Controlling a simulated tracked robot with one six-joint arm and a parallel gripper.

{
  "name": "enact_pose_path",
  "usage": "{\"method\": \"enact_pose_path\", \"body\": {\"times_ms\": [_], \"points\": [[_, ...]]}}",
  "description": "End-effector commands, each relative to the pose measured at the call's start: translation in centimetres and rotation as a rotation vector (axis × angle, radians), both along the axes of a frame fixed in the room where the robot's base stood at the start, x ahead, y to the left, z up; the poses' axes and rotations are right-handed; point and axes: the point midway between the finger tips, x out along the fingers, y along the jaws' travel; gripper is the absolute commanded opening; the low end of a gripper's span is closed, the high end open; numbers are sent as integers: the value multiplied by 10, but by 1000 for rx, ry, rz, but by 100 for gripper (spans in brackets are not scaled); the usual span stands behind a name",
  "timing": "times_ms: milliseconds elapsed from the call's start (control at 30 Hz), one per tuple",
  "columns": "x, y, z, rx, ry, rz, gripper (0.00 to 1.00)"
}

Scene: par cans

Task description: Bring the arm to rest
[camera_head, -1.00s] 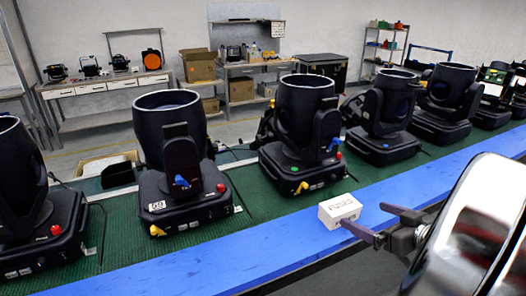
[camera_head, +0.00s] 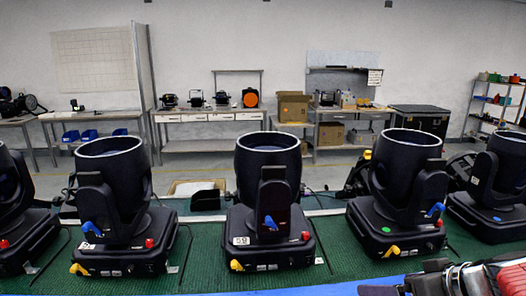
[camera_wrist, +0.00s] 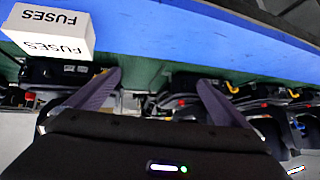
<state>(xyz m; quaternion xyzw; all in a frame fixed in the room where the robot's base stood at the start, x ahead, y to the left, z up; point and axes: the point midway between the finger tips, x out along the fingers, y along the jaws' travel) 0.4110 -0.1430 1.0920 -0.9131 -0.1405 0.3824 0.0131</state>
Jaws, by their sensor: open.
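My gripper (camera_wrist: 159,77) shows in the wrist view with its two dark fingers spread apart and nothing between them. A white box marked FUSES (camera_wrist: 45,30) is at the upper left of the wrist view, apart from the left finger, with its lettering upside down. The box is not in the head view now. Part of my arm (camera_head: 455,280) shows at the lower right corner of the head view; the fingers are mostly cut off there.
A blue strip (camera_wrist: 180,30) runs across the wrist view and along the front edge in the head view (camera_head: 310,290). Behind it, several black moving-head lamps (camera_head: 270,200) stand on a green mat (camera_head: 200,270). Workbenches (camera_head: 210,117) and shelves line the back wall.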

Motion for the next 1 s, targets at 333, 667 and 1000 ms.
{"method": "enact_pose_path", "body": {"times_ms": [333,667,1000], "points": [[-27,82,0,-32,176,12,100],[-73,130,-9,-98,296,-60,100],[-107,144,-9,-165,294,-189,100]]}}
